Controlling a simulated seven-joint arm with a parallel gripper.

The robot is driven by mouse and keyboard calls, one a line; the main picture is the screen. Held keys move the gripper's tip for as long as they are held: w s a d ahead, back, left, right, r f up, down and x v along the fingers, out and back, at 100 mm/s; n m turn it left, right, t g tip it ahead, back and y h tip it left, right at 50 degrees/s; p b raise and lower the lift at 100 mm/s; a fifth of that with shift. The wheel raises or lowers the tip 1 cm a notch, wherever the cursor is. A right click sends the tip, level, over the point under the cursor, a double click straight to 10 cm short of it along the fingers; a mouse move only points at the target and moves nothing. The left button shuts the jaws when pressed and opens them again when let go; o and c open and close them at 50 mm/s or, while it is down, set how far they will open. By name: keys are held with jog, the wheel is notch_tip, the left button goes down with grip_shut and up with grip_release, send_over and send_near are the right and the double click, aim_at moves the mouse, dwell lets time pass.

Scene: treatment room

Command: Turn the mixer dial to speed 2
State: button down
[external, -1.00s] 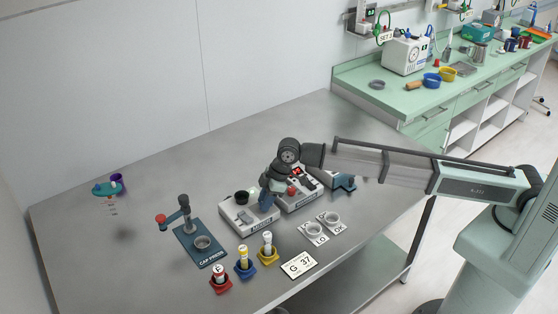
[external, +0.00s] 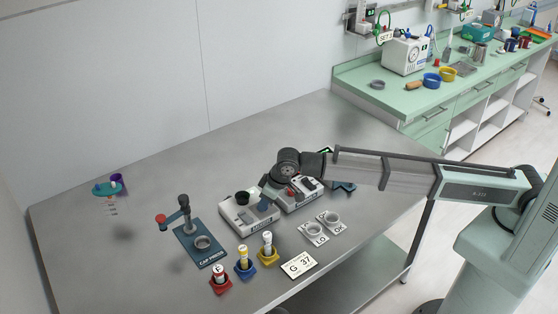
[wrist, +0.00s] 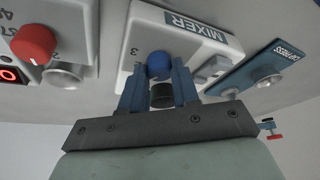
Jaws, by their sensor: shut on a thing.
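The mixer (external: 236,218) is a pale box on the steel table with a black cup-like part (external: 242,197) on top. In the wrist view, the mixer (wrist: 145,28) carries a round blue dial (wrist: 159,63), with a "3" printed beside it. My gripper (wrist: 159,80) has its two blue fingers on either side of the dial, shut on it. A dark round part shows between the fingers below the dial. The dial's pointer and the other speed marks are hidden, so its setting cannot be read. In the external view, my wrist hides most of the gripper.
A second pale unit (external: 300,196) with a red knob (wrist: 33,43) stands right beside the mixer. The cap press (external: 203,250) is to the left. The table's left is mostly clear.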

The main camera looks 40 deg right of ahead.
jog(key=shift+m+h, duration=0.3)
jog(key=shift+m, duration=0.5)
jog(key=c, duration=0.8)
grip_release()
jog(key=shift+c, duration=0.2)
jog(key=shift+r, duration=0.1)
jog(key=v, duration=1.3)
jog(key=shift+s+r, duration=0.25)
jog(key=shift+s, duration=0.05)
